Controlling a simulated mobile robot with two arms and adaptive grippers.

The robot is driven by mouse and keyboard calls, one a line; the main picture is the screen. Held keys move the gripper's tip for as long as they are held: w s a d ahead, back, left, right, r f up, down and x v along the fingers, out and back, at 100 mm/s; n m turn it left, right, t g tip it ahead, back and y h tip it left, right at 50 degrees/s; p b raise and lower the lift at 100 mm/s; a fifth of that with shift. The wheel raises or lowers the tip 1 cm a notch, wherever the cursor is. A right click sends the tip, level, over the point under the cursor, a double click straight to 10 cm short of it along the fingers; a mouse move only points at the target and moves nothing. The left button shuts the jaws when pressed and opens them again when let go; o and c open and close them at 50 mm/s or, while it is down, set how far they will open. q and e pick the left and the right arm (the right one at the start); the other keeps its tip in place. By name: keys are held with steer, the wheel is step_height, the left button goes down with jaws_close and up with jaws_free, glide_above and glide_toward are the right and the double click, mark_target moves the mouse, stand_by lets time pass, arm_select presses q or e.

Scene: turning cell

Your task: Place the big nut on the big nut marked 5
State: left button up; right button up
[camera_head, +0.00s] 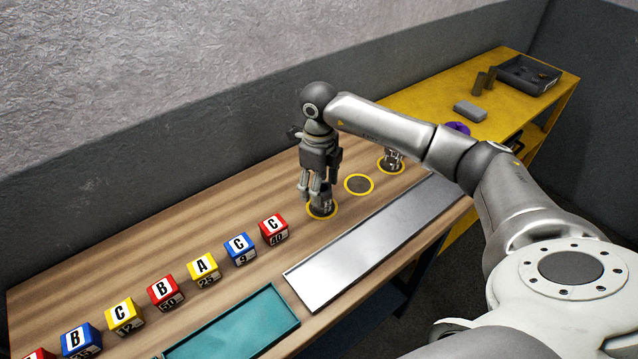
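My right gripper (317,200) points down at the left-hand yellow ring (309,214) on the wooden bench. A small metallic piece (323,210), perhaps a big nut, shows at its fingertips inside this ring. The fingers cover most of it, and I cannot tell whether they grip it. Another metallic piece (393,162), perhaps also a big nut, stands in the right-hand yellow ring, partly behind my arm. The middle yellow ring (359,184) is empty. No mark 5 is readable on either piece. My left gripper is not in view.
Several lettered cubes, such as the red C cube (273,229), stand in a row to the left. A grey metal tray (350,255) and a teal tray (235,330) lie along the front. A yellow table (420,103) behind holds a dark bin (528,76) and a purple object (457,128).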

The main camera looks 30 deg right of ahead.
steer(key=shift+r, duration=0.1)
steer(key=shift+r, duration=0.2)
step_height(320, 180, up, 12)
steer(key=b, duration=0.2)
steer(key=shift+f, duration=0.1)
